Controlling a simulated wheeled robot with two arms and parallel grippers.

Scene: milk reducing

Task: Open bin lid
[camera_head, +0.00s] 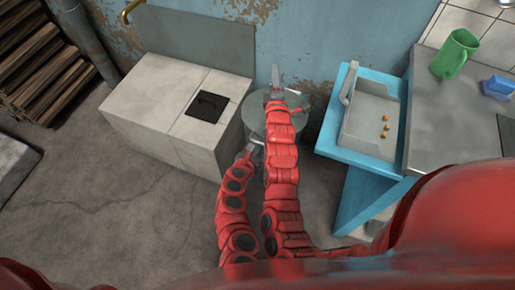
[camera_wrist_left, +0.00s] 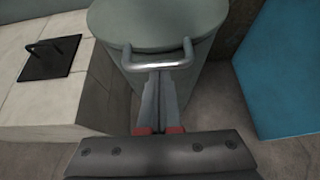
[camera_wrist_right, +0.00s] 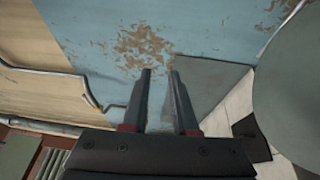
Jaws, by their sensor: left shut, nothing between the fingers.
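The bin (camera_head: 254,112) is a round grey-green drum between the tiled block and the blue stand, largely covered by my arms in the head view. Its lid (camera_wrist_left: 145,22) lies on top, with a curved metal handle (camera_wrist_left: 158,65) at the near edge. My left gripper (camera_wrist_left: 160,78) is shut and empty, its fingertips at the middle of the handle; I cannot tell whether they touch it or reach under it. My right gripper (camera_wrist_right: 161,72) is open and empty, reaching past the bin toward the wall. The lid's edge also shows in the right wrist view (camera_wrist_right: 297,90).
A tiled block (camera_head: 165,100) with a black hatch (camera_head: 207,107) stands left of the bin. A blue stand (camera_head: 335,135) with a grey tray is to the right. A counter (camera_head: 440,130) holds a green jug (camera_head: 453,55). The peeling blue wall (camera_head: 315,35) is behind.

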